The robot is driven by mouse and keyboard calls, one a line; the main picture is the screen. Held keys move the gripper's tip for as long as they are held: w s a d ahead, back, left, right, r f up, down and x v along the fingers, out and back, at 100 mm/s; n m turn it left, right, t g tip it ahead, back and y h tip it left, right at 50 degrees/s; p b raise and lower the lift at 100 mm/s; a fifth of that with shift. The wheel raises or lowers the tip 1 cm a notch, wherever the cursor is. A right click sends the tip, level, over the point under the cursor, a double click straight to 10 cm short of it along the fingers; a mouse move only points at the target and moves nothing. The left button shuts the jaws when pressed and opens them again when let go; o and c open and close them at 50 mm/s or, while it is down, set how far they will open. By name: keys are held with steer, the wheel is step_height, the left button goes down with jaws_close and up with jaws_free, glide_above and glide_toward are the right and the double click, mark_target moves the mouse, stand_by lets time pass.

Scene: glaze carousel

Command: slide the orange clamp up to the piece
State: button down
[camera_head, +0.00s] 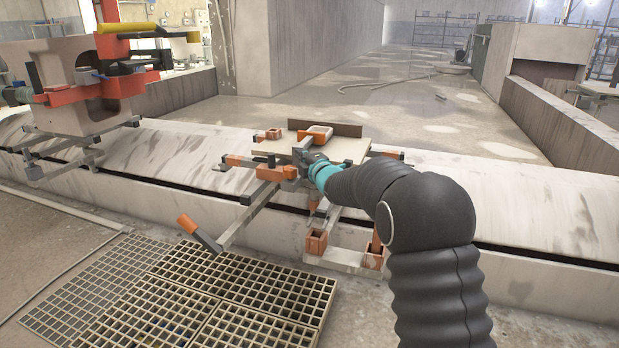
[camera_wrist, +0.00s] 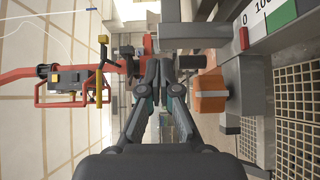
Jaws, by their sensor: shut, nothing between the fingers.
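My gripper (camera_head: 303,168) is at the front edge of a pale board (camera_head: 343,151) on the carousel stand. Its fingers are shut and empty in the wrist view (camera_wrist: 161,65). An orange block (camera_head: 276,172) sits on a grey bar just left of the gripper; an orange block also shows in the wrist view (camera_wrist: 211,93), right of the fingers and apart from them. Another orange block (camera_head: 312,138) stands on the board against a small pale, rounded piece (camera_head: 320,130). I cannot tell for sure which orange block is the clamp. My arm hides part of the board's right side.
A grey bar with an orange-tipped handle (camera_head: 188,224) juts out toward the front left. Floor grates (camera_head: 250,285) lie in front. A red-and-orange fixture (camera_head: 110,75) stands at the left. A dark upright strip (camera_head: 345,129) backs the board. The ledge (camera_head: 540,205) at right is clear.

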steer(key=s+d+r+m+g+h+p, duration=0.1)
steer(key=s+d+r+m+h+p, duration=0.2)
steer(key=s+d, duration=0.5)
steer(key=s+d+r+m+g+h+p, duration=0.1)
steer(key=s+d+r+m+h, duration=0.15)
steer(key=s+d+m, duration=0.55)
steer(key=s+d+r+m+g+h+p, duration=0.1)
steer(key=s+d+r+m+h+p, duration=0.15)
steer(key=s+d, duration=0.6)
steer(key=s+d+f+m+g+h+p, duration=0.1)
steer(key=s+m+g, duration=0.5)
steer(key=s, duration=2.5)
step_height(320, 180, down, 2)
steer(key=d+m+p, duration=0.1)
steer(key=m+p, duration=0.2)
steer(key=m, duration=0.1)
steer(key=shift+f+m+g, duration=0.15)
steer(key=shift+m+g, duration=0.2)
steer(key=shift+g, duration=0.05)
